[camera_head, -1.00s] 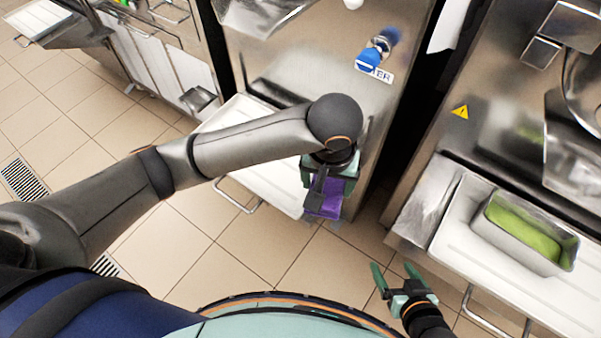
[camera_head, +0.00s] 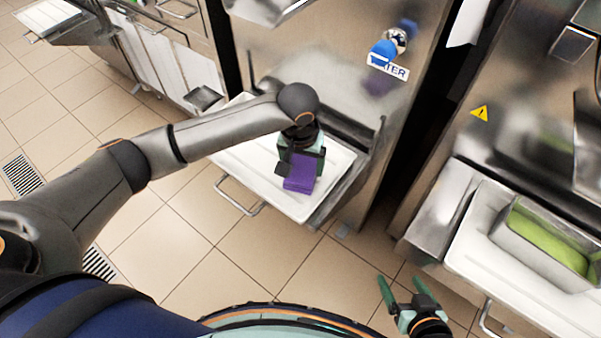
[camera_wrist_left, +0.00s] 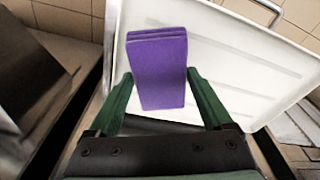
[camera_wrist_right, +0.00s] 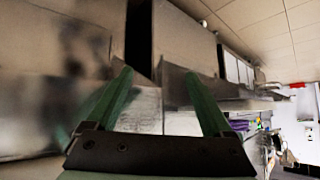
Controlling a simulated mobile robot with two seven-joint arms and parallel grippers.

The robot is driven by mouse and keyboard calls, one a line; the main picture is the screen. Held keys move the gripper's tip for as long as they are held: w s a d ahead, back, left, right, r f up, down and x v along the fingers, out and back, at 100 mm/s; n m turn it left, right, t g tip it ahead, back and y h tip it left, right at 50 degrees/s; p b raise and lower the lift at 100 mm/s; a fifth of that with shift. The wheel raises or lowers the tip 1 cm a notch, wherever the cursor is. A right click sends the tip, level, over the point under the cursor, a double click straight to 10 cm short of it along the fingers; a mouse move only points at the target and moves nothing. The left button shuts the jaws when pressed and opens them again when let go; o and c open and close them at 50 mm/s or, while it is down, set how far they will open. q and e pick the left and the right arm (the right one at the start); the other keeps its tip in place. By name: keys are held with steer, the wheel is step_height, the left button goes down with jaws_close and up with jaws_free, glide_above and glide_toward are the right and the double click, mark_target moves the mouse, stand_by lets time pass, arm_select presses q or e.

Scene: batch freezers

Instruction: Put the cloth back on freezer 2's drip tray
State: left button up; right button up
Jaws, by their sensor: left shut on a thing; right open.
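The folded purple cloth (camera_head: 300,172) is held by my left gripper (camera_head: 301,160), over the white drip tray (camera_head: 333,172) of the middle freezer. In the left wrist view the cloth (camera_wrist_left: 158,68) sits between the green fingers, with the white tray (camera_wrist_left: 225,50) behind it. I cannot tell whether the cloth touches the tray. My right gripper (camera_head: 405,292) is open and empty above the floor at the lower right; its spread fingers also show in the right wrist view (camera_wrist_right: 160,90).
The right freezer's tray (camera_head: 462,232) holds a metal pan of green product (camera_head: 545,240). A blue-handled tap (camera_head: 384,50) sits on the middle freezer's front. A bar handle (camera_head: 238,198) juts out below the middle tray. Tiled floor (camera_head: 250,255) is open in front.

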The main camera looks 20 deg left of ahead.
mark_target(300, 167)
arm_select(q)
steer(key=shift+w+a+f, duration=0.2)
steer(key=shift+f, duration=0.1)
step_height(300, 167, down, 4)
steer(key=shift+w+a+r+b, duration=0.15)
steer(key=shift+r+b, duration=0.1)
steer(key=shift+b, duration=0.6)
steer(key=o, duration=1.1)
